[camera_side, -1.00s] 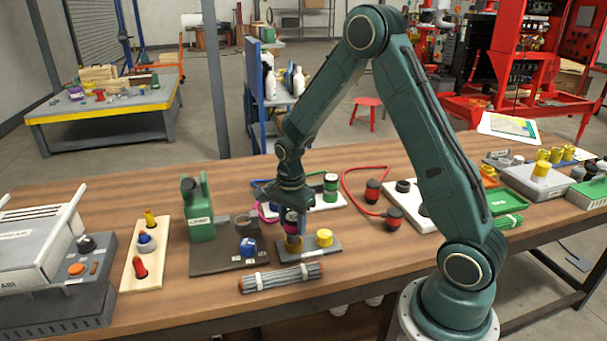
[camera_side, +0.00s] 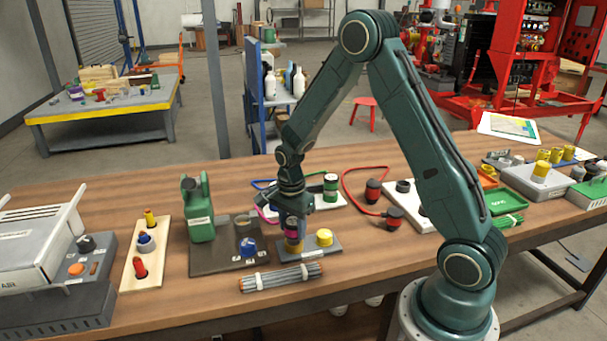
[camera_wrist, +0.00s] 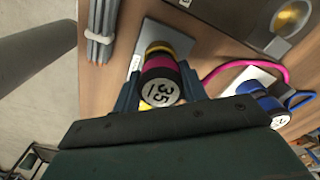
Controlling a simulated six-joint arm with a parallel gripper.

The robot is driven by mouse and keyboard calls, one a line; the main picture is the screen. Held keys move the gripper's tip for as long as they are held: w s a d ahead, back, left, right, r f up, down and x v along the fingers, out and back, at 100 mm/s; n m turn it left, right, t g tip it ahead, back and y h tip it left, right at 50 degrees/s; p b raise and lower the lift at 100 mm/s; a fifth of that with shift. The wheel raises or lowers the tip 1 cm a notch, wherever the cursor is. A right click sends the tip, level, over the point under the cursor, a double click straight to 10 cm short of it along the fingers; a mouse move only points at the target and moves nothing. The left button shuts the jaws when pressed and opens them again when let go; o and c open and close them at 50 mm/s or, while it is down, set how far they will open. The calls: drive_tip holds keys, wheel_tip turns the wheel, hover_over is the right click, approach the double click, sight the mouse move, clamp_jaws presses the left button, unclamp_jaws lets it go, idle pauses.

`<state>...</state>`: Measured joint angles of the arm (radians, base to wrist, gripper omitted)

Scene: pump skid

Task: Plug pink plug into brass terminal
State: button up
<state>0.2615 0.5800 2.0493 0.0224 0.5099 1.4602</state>
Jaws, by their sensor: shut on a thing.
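The pink plug (camera_side: 291,229) is a short black-and-pink cylinder with a pink cable. The brass terminal (camera_side: 294,245) stands on a small grey plate, directly under the plug. In the wrist view the terminal's edge (camera_wrist: 158,47) shows just beyond the plug, roughly in line with it. The plug looks upright and touching the terminal; how deep it sits is hidden.
A yellow-topped post (camera_side: 324,237) stands on the same plate, close on the right. A tied rod bundle (camera_side: 281,278) lies in front. A blue part (camera_side: 248,246) on a dark base stands at the left.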

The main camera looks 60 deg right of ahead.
drive_tip(key=shift+f, duration=0.2)
drive_tip(key=o, duration=1.2)
drive_tip(key=shift+r, duration=0.15)
wheel_tip(320, 180, up, 14)
drive_tip(key=shift+a+f, duration=0.15)
drive_tip(key=shift+f, duration=0.05)
idle(0.3)
